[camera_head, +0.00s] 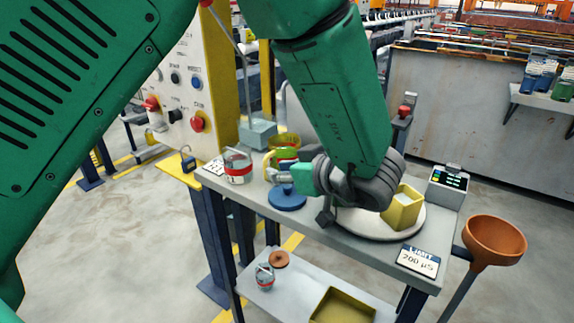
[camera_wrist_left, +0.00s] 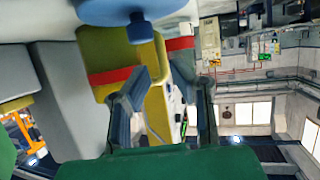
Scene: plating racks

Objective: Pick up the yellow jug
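The yellow jug (camera_head: 269,160) stands at the back of the grey table, with green showing at its top and a looped handle on its left side. My left gripper (camera_head: 291,178) reaches in from the right, close beside the jug, and its dark wrist hides part of the table. In the left wrist view, a yellow body with a red band (camera_wrist_left: 112,76) lies just ahead of the fingers. The left fingers (camera_wrist_left: 158,85) are spread apart, with yellow showing between them. I cannot tell whether they touch it. My right gripper is not in view.
A blue lid-like disc (camera_head: 287,197) lies in front of the jug. A glass jar (camera_head: 238,168) stands left. A control panel (camera_head: 185,95) stands left.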

